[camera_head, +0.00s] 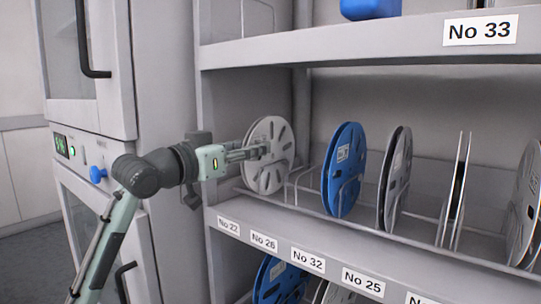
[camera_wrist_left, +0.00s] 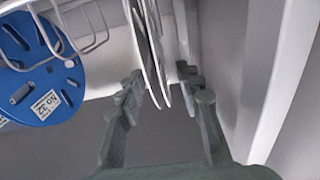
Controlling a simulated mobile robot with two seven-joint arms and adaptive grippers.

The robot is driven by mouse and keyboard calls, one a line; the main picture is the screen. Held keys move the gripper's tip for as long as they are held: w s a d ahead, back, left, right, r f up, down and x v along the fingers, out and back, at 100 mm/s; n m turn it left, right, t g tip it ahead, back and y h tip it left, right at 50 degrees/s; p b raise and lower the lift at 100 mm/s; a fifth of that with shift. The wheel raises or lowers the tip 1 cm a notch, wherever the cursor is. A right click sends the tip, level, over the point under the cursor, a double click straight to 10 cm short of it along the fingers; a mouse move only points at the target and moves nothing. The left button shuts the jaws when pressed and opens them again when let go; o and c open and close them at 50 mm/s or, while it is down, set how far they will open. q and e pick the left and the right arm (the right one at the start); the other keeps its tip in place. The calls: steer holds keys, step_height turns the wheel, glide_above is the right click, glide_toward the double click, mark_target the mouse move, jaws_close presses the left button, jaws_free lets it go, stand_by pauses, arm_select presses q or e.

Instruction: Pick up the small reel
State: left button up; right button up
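A light grey reel (camera_head: 266,172) with slots stands upright at the left end of the middle shelf. It also shows nearly edge-on in the wrist view (camera_wrist_left: 148,48). My left gripper (camera_head: 256,152) has reached it from the left. In the left wrist view my left gripper (camera_wrist_left: 161,84) is open, with one finger on each side of the reel's edge. A gap shows beside the reel, so the fingers do not look closed on it. My right gripper is in neither view.
A blue reel (camera_head: 343,172) labelled No 32 stands to the right in wire dividers (camera_head: 301,188), with several grey reels beyond it. The shelf edge (camera_head: 330,243) carries number labels. An upper shelf (camera_head: 370,46) is above. Cabinets with black handles (camera_head: 90,50) stand at left.

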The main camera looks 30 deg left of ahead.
mark_target(275, 130)
arm_select(q)
steer(key=w, duration=0.4)
steer(key=w+p, duration=0.1)
steer(key=shift+w+d+r, duration=0.25)
steer(key=shift+w+d, duration=0.1)
steer(key=shift+w, duration=0.05)
jaws_close()
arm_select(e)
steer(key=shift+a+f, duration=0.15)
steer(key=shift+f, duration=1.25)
